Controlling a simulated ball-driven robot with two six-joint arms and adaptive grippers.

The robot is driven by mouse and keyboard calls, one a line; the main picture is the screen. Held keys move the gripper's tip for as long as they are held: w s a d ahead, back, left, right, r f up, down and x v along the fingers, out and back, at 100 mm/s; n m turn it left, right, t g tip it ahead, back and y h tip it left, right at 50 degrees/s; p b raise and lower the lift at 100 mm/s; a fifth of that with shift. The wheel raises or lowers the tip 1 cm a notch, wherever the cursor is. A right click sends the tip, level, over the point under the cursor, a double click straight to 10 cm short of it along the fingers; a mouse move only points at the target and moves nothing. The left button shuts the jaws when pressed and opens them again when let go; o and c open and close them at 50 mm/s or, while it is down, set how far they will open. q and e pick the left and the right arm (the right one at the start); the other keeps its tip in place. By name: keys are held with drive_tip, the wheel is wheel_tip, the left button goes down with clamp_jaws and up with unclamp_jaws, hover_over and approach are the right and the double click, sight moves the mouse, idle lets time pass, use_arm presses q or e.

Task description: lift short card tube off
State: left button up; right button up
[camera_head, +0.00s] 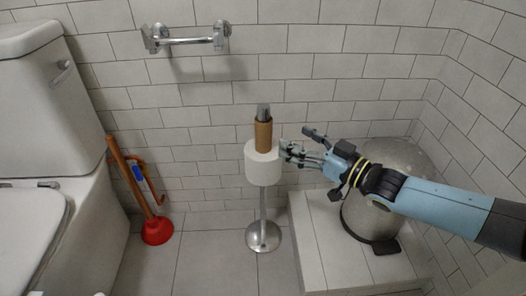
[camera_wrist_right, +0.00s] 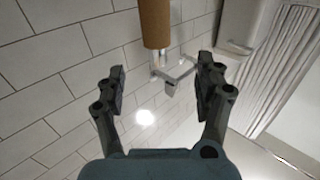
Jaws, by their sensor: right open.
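The short brown card tube (camera_head: 263,135) stands upright around the metal post of a floor stand (camera_head: 263,236). The post's tip (camera_head: 263,109) sticks out above the tube. A white toilet roll (camera_head: 263,168) sits around the same post, directly below the tube. My right gripper (camera_head: 295,142) is open and empty, just right of the tube and roll, apart from the tube. In the right wrist view the tube (camera_wrist_right: 155,22) hangs at the top edge, beyond the open fingers (camera_wrist_right: 161,84). My left gripper is not in view.
A grey pedal bin (camera_head: 362,222) stands on a tiled step (camera_head: 322,245) under my right arm. A metal wall holder (camera_head: 190,40) is above left. A toilet (camera_head: 45,130) and red plunger (camera_head: 157,231) are at left. The floor left of the stand is clear.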

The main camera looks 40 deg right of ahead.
sight(270, 131)
drive_tip(key=shift+n, duration=0.3)
drive_tip(key=b+x, duration=0.1)
drive_tip(key=x, duration=0.2)
drive_tip(key=f+b+x, duration=0.1)
drive_tip(key=b+x, duration=0.1)
drive_tip(key=x, duration=0.1)
drive_tip(key=f+b+x, duration=0.1)
drive_tip(key=x, duration=0.3)
drive_tip(key=shift+d, duration=0.2)
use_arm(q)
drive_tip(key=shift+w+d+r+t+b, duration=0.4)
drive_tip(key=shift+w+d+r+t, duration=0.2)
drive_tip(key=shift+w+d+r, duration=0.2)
use_arm(e)
drive_tip(key=shift+x, duration=0.8)
drive_tip(key=shift+r, duration=0.15)
drive_tip(key=shift+c, duration=0.4)
drive_tip(key=c, duration=1.2)
drive_tip(key=shift+c, duration=0.3)
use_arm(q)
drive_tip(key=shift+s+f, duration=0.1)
use_arm(e)
drive_tip(key=shift+r, duration=0.1)
